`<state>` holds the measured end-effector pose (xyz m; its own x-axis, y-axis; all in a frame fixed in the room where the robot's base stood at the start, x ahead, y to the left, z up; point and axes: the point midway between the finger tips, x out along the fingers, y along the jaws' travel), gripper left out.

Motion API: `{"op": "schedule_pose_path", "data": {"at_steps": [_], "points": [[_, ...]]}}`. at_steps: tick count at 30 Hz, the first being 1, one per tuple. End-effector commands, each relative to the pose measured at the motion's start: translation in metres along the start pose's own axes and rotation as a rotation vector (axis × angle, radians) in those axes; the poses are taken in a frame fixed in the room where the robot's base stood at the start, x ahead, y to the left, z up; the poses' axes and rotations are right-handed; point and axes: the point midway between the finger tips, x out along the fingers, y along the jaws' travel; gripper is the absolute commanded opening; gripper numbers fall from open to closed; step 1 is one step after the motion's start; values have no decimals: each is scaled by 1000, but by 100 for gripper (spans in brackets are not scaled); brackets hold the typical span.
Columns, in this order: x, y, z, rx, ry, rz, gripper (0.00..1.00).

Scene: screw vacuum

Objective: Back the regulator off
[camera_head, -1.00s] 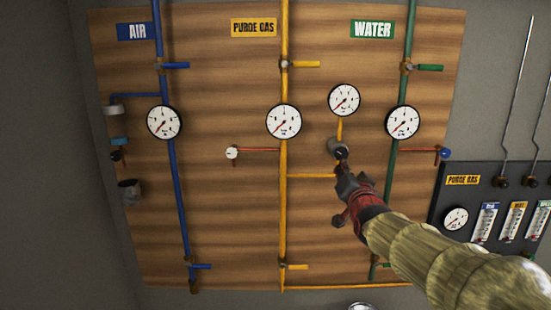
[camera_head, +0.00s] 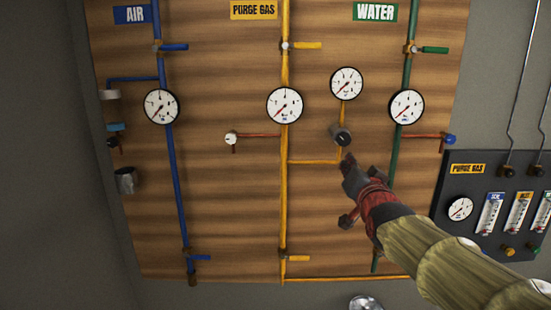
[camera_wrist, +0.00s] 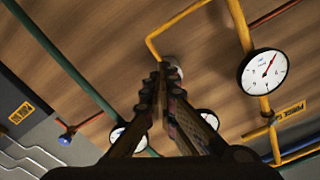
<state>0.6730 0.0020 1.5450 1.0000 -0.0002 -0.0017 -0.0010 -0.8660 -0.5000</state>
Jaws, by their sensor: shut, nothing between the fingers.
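The regulator is a dark round knob (camera_head: 341,136) on the yellow purge gas branch pipe (camera_head: 315,162), below a small white gauge (camera_head: 346,84). In the wrist view the regulator (camera_wrist: 175,68) shows just beyond my fingertips, partly hidden by them. My gripper (camera_head: 348,160) is shut and empty, just below and slightly right of the knob. A small gap shows between the fingertips and the knob in the head view. The purge gas line gauge (camera_head: 285,105) also shows in the wrist view (camera_wrist: 262,72).
Blue air (camera_head: 177,170), yellow purge gas (camera_head: 285,200) and green water (camera_head: 397,165) pipes with lever valves run down the wooden board (camera_head: 230,215). A dark flowmeter panel (camera_head: 480,165) stands farther right.

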Motion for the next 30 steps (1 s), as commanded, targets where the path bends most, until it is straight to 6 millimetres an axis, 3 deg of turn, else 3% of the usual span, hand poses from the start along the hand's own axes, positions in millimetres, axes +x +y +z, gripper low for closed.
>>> {"op": "schedule_pose_path", "data": {"at_steps": [7,14,20,30], "points": [[2,-5,-25,0,-2,16,0],[5,5,-35,-57,-40,56,0],[2,14,-36,-377,-64,61,0],[-7,23,-21,-1033,-58,20,0]]}}
